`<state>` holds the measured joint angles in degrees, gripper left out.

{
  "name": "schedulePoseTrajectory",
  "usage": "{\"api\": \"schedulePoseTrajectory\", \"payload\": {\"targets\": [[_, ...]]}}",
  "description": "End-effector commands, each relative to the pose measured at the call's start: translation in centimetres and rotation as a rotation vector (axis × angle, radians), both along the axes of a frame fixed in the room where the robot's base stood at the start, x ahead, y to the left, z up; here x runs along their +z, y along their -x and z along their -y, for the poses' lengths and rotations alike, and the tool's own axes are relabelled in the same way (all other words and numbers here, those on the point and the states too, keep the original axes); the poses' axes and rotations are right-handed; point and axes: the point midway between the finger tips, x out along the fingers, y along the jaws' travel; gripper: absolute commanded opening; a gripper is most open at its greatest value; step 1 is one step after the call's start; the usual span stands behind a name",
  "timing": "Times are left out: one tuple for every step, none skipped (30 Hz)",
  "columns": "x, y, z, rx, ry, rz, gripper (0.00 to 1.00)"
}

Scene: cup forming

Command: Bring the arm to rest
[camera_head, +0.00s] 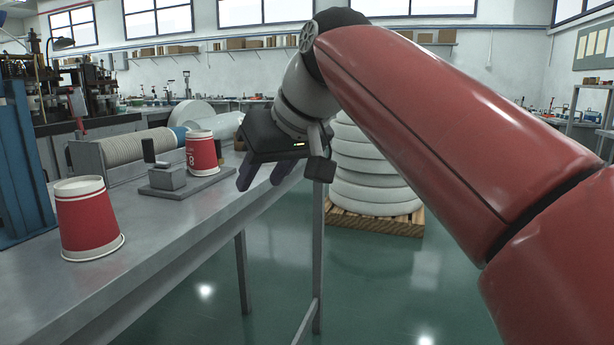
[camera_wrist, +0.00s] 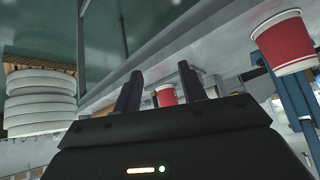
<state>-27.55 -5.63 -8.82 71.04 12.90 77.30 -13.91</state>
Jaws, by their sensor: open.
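My gripper (camera_head: 262,180) hangs past the bench's right edge in the head view, with its fingers pointing down and left. Its two dark fingers stand apart with nothing between them that it holds; they also show in the wrist view (camera_wrist: 160,90). A red and white cup (camera_head: 90,222) stands upside down at the near left of the bench. A second red and white cup (camera_head: 202,152) stands at a small metal fixture (camera_head: 172,180), left of my gripper and apart from it. In the wrist view a red cup (camera_wrist: 166,96) shows behind the fingers, and another (camera_wrist: 285,45) at the upper right.
The grey metal bench (camera_head: 150,250) runs along the left, its edge close to my gripper. A long stack of nested cups (camera_head: 135,148) lies behind the fixture. White rolls (camera_head: 370,175) are piled on a wooden pallet (camera_head: 385,222) beyond my arm. The green floor (camera_head: 390,290) is clear below.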

Motion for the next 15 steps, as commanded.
{"api": "schedulePoseTrajectory", "payload": {"targets": [[-0.01, 0.05, -0.05, 0.011, -0.008, 0.003, 0.41], [0.00, 0.07, -0.06, 0.018, -0.010, 0.005, 0.41], [0.01, 0.08, -0.04, 0.024, -0.014, 0.008, 0.41], [0.02, 0.09, -0.03, 0.027, -0.017, 0.009, 0.41], [0.04, 0.09, -0.04, 0.030, -0.019, 0.010, 0.41], [0.05, 0.10, -0.04, 0.033, -0.020, 0.011, 0.41], [0.05, 0.09, -0.04, 0.035, -0.021, 0.011, 0.41], [0.05, 0.09, -0.04, 0.035, -0.021, 0.013, 0.41], [0.05, 0.09, -0.04, 0.036, -0.022, 0.012, 0.41], [0.05, 0.09, -0.04, 0.036, -0.022, 0.012, 0.41], [0.05, 0.09, -0.04, 0.035, -0.021, 0.013, 0.41], [0.05, 0.09, -0.04, 0.035, -0.021, 0.013, 0.41], [0.05, 0.09, -0.03, 0.035, -0.021, 0.013, 0.41], [0.05, 0.09, -0.03, 0.035, -0.021, 0.013, 0.41], [0.04, 0.09, -0.02, 0.034, -0.021, 0.013, 0.41]]}}
